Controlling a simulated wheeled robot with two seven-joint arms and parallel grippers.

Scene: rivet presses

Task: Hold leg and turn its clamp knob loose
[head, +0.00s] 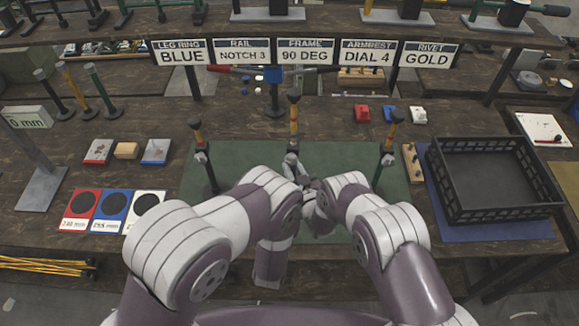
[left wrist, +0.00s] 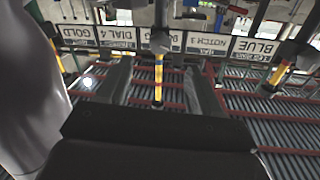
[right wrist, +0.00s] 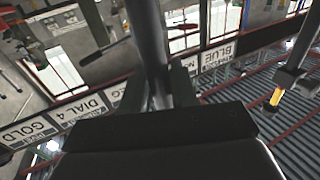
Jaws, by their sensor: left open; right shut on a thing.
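The middle leg (head: 293,125) stands upright on the green mat, with a dark cap and a yellow upper part. A grey clamp part shows low on it, but its knob cannot be made out. My left gripper (left wrist: 160,95) is open, with the yellow part of a leg (left wrist: 158,75) showing between its fingers; I cannot tell if it touches. My right gripper (right wrist: 160,92) is shut on a dark leg tube (right wrist: 148,40). In the head view both hands crowd together at the middle leg and hide its lower part.
Similar legs stand at the left (head: 201,150) and right (head: 390,140) of the green mat (head: 240,158). A black crate (head: 500,215) is at the right. Coloured size cards (head: 110,209) lie at the left. Label signs (head: 305,52) stand behind.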

